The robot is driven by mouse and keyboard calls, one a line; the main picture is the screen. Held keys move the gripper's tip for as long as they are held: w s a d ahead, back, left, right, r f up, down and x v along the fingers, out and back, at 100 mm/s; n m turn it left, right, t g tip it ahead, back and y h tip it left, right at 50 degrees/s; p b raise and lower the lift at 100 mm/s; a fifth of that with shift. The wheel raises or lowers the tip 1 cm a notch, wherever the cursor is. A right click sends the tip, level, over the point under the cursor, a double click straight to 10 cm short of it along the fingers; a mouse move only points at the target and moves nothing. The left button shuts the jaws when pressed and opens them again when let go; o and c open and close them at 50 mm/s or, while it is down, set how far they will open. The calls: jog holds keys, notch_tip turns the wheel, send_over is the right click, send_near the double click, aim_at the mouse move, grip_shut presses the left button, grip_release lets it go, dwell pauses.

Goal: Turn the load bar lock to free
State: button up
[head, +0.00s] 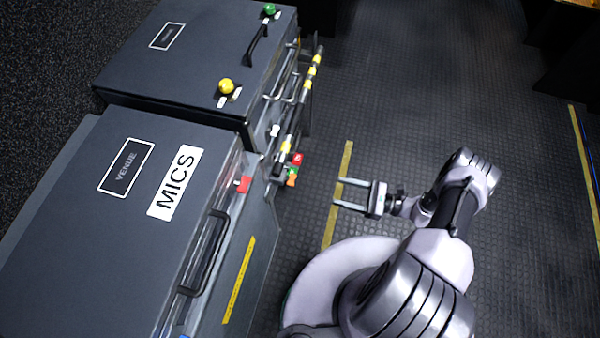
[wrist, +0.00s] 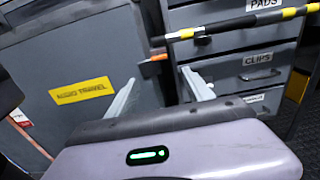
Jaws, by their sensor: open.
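The load bar (head: 312,72), striped yellow and black, runs along the front of the drawer case; it also shows in the wrist view (wrist: 255,22). At its near end in the head view are a red piece (head: 297,159) and an orange piece (head: 292,178). I cannot tell which of them is the lock, or its setting. In the wrist view an orange piece (wrist: 155,61) shows beyond and between my fingers. My gripper (head: 338,192) is open and empty, right of the bar's near end and apart from it. Its fingers also show in the wrist view (wrist: 158,82).
The drawer case (head: 185,65) has a yellow knob (head: 226,86) and a green knob (head: 269,9) on top. The MICS case (head: 90,235) stands nearer, with a handle and a red latch (head: 243,184).

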aim_at(291, 179)
jog(key=b+x, duration=0.2)
jog(key=x, duration=1.3)
grip_shut()
